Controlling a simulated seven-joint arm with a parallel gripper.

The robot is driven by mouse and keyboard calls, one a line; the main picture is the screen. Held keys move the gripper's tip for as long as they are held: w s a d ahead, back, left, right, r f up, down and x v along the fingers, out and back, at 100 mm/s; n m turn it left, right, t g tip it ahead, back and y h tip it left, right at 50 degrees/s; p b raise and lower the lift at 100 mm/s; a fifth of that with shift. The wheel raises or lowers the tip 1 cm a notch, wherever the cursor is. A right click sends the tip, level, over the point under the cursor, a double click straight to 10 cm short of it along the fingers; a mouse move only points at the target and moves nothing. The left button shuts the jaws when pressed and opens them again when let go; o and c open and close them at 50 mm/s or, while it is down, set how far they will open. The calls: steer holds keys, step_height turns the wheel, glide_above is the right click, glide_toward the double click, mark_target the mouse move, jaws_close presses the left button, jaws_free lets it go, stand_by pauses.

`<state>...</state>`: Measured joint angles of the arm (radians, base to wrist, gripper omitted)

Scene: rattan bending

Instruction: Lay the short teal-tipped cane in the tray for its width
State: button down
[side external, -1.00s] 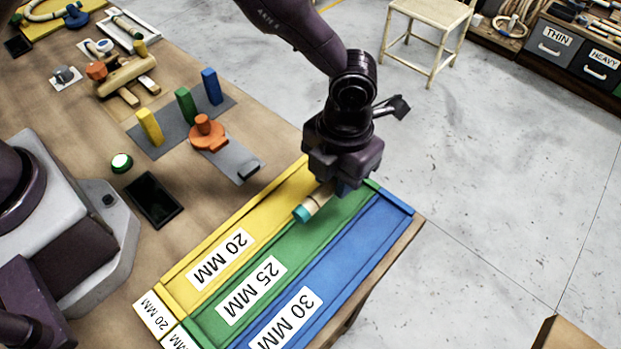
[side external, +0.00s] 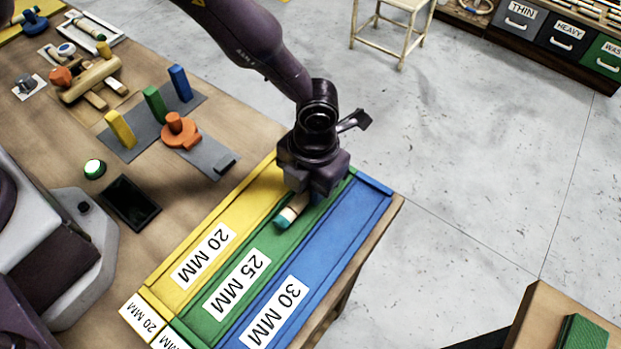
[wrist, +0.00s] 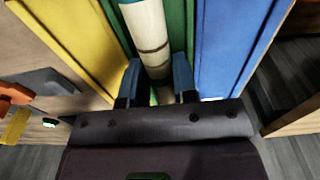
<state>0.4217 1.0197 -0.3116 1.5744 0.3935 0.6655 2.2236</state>
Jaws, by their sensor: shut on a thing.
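The short cane (side external: 293,208) is pale with a teal tip and a dark band. It lies lengthwise over the green 25 MM tray (side external: 262,238), its teal end toward the label. My gripper (side external: 308,197) is low over the far part of that tray. In the wrist view the cane (wrist: 148,35) runs between the blue fingers of my gripper (wrist: 156,80), which are shut on it. The cane lines up with the green channel. I cannot tell whether it touches the tray floor. The cane's far end is hidden under my gripper.
The yellow 20 MM tray (side external: 190,240) and the blue 30 MM tray (side external: 325,240) flank the green one. Coloured posts (side external: 155,105) and an orange piece (side external: 178,131) stand on the bench. A green lamp (side external: 94,169) and a dark screen (side external: 132,202) are further left.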

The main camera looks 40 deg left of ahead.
steer(key=c, duration=0.8)
jaws_free()
steer(key=r, duration=1.3)
steer(key=shift+w+d, duration=0.1)
steer(key=shift+w, duration=0.3)
